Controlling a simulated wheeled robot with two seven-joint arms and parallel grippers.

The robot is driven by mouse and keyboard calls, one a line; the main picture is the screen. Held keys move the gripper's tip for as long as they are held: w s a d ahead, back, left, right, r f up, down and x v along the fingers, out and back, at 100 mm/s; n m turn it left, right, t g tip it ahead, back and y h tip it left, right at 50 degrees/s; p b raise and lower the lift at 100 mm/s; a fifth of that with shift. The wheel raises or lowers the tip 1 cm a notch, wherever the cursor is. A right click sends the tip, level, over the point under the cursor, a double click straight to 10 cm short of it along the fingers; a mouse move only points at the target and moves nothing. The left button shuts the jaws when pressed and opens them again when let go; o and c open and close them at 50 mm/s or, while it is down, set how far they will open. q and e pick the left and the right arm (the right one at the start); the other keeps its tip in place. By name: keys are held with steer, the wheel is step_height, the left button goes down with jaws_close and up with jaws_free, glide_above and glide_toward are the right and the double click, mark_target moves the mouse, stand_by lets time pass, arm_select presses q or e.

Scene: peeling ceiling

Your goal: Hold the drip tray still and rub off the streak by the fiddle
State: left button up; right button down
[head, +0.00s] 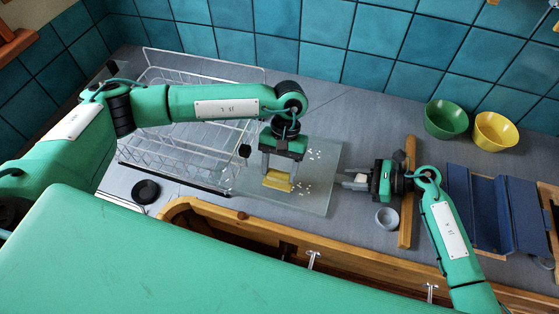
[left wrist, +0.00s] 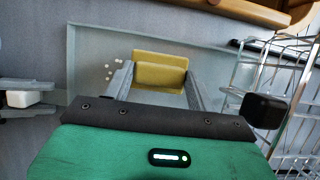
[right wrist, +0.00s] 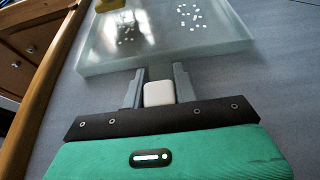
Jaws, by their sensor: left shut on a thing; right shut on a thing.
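The drip tray (head: 325,195) is a flat, translucent pane on the grey counter. Two patches of white specks show on it: one near the front wooden rail (head: 300,188), one farther back (head: 314,154). My left gripper (head: 278,180) is shut on a yellow sponge (left wrist: 158,72), low over the tray, left of the front patch; whether the sponge touches the tray I cannot tell. My right gripper (head: 352,180) is shut on a small white block (right wrist: 158,93) at the tray's right edge. Whether the block is joined to the tray is unclear.
A white wire rack (head: 180,150) stands left of the tray. A wooden rail (head: 345,250) runs along the counter's front. Right of the tray are a wooden bar (head: 408,215), a small grey cup (head: 387,218), green (head: 446,120) and yellow (head: 496,132) bowls, and a blue case (head: 490,205).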

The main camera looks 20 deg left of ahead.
mark_target(286, 178)
arm_select(q)
step_height(286, 178, down, 2)
steer(key=shift+f, duration=0.25)
steer(key=shift+d+f, duration=0.5)
steer(key=shift+d, duration=0.4)
jaws_close()
steer(key=d, duration=0.7)
steer(key=shift+d, duration=0.2)
steer(key=a, duration=0.9)
steer(key=shift+a, duration=0.2)
steer(key=d, duration=0.9)
steer(key=a, duration=0.8)
steer(key=shift+a, duration=0.35)
steer(key=shift+d, duration=4.35)
steer(key=a, duration=0.9)
steer(key=shift+a, duration=0.1)
step_height(286, 178, up, 8)
steer(key=shift+r, duration=0.1)
